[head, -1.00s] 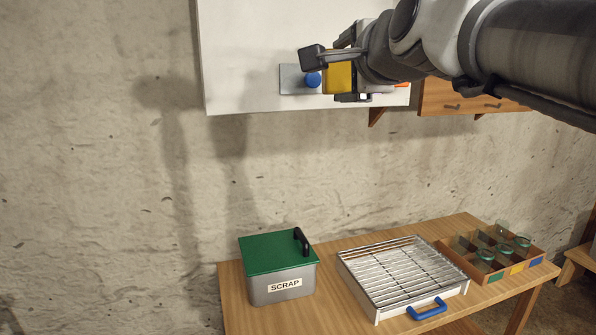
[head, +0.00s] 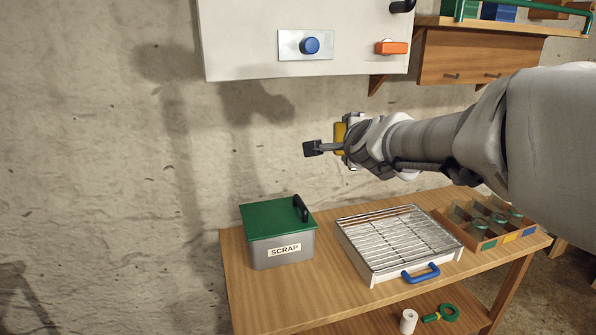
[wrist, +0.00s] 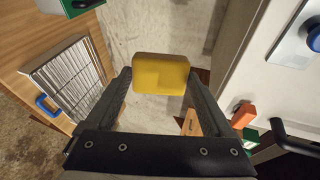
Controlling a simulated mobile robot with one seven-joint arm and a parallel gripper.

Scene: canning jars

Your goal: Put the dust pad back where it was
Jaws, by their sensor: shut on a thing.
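The dust pad looks like a yellow block with rounded corners. In the wrist view the yellow pad (wrist: 160,74) sits between the two fingertips of my gripper (wrist: 158,82), which is shut on it. In the head view my gripper (head: 327,146) is in the air in front of the wall, below the white cabinet and above the workbench. The yellow pad (head: 340,138) shows there only in part, partly hidden by my gripper.
The workbench (head: 330,255) carries a grey SCRAP bin (head: 283,249) with a green lid, a wire rack (head: 400,240) with a blue handle and a divided jar crate (head: 490,225). The white cabinet (head: 250,45) has a blue knob (head: 309,45) and an orange switch (head: 391,47).

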